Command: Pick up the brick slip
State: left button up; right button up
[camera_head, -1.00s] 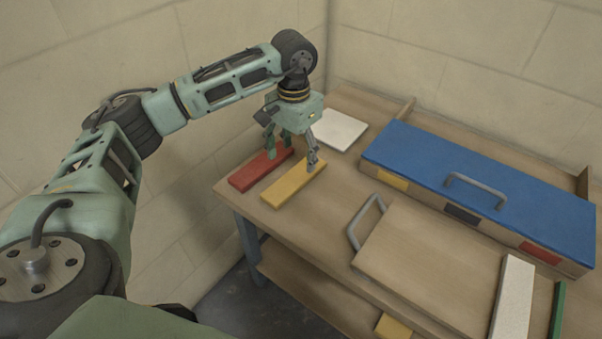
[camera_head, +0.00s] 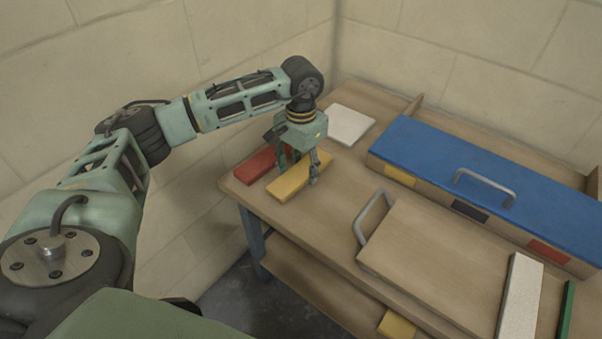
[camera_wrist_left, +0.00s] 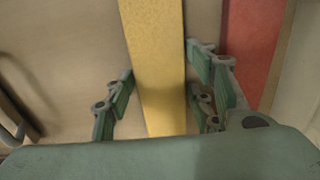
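A long yellow brick slip (camera_head: 287,188) lies flat on the left end of the bench. It also shows in the left wrist view (camera_wrist_left: 155,50), running up the picture between my fingers. My left gripper (camera_head: 299,173) points down over this slip with its fingers apart. In the wrist view the left gripper (camera_wrist_left: 161,85) has green-padded fingers on both sides of the slip, with a visible gap on the left side. Whether the fingers touch it on the right I cannot tell. A red slip (camera_head: 254,166) lies beside it, close to the right-hand fingers in the wrist view (camera_wrist_left: 253,45).
A white slab (camera_head: 350,124) lies behind the gripper. A blue-lidded box (camera_head: 490,180) with a grey handle stands at the back right. A wooden board (camera_head: 430,265) with a handle lies in front, near white (camera_head: 521,290) and green (camera_head: 566,312) slips. Another yellow piece (camera_head: 397,325) sits lower down.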

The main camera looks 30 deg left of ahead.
pick_arm(q)
jog(key=c, duration=1.1)
jog(key=shift+r, duration=0.15)
